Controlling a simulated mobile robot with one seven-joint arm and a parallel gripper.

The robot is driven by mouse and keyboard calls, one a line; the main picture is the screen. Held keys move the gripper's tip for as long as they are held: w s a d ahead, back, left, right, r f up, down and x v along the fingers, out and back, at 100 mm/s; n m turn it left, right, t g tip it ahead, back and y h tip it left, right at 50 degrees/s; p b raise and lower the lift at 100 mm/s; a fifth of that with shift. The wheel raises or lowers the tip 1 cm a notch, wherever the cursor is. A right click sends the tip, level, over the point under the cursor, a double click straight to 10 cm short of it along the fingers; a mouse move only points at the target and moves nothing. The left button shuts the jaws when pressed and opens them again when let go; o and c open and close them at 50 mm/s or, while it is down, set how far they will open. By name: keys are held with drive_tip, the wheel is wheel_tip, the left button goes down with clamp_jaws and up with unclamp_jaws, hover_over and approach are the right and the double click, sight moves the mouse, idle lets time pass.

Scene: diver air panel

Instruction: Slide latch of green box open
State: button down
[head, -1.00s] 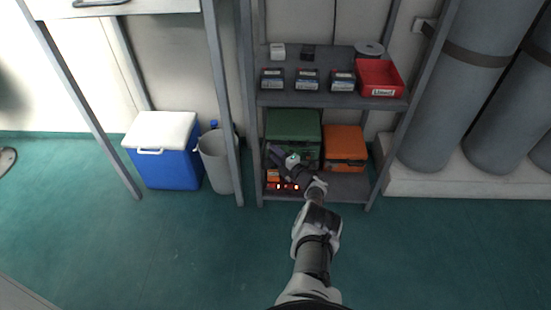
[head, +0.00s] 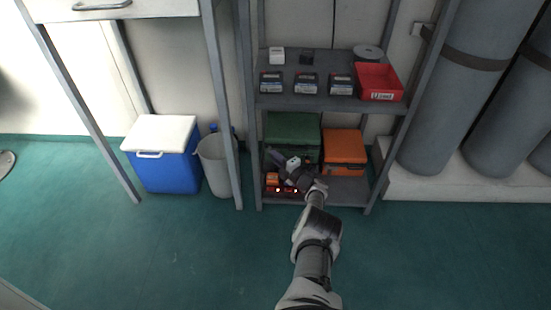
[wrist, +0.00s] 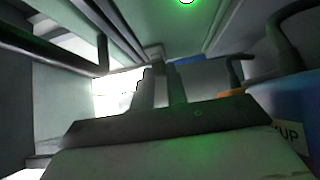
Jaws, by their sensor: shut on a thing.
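The green box (head: 293,127) stands at the left of the lower shelf in the head view, with its lid and upper front showing. My gripper (head: 275,155) is low at the front of this box, reaching in from the right, and it hides much of the box's lower front. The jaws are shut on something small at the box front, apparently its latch. The latch itself is hidden, so I cannot see how far it has slid. The wrist view is dim and does not show the latch clearly.
An orange box (head: 344,146) stands close to the right of the green box. Small orange-red items (head: 273,180) lie below my gripper. The upper shelf (head: 313,93) is overhead, with a red bin (head: 379,82). A grey bin (head: 214,164) and blue cooler (head: 162,160) stand left.

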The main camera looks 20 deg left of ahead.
drive_tip(key=shift+w+d, duration=0.2)
drive_tip(key=shift+d, duration=0.55)
drive_tip(key=c, duration=1.4)
unclamp_jaws()
drive_tip(key=shift+d, duration=0.1)
drive_tip(key=p+v, duration=0.7)
drive_tip(key=v, duration=0.6)
drive_tip(key=shift+r+p, duration=0.15)
drive_tip(key=shift+p, duration=0.2)
drive_tip(key=shift+s+d, duration=0.2)
drive_tip(key=shift+d, duration=0.15)
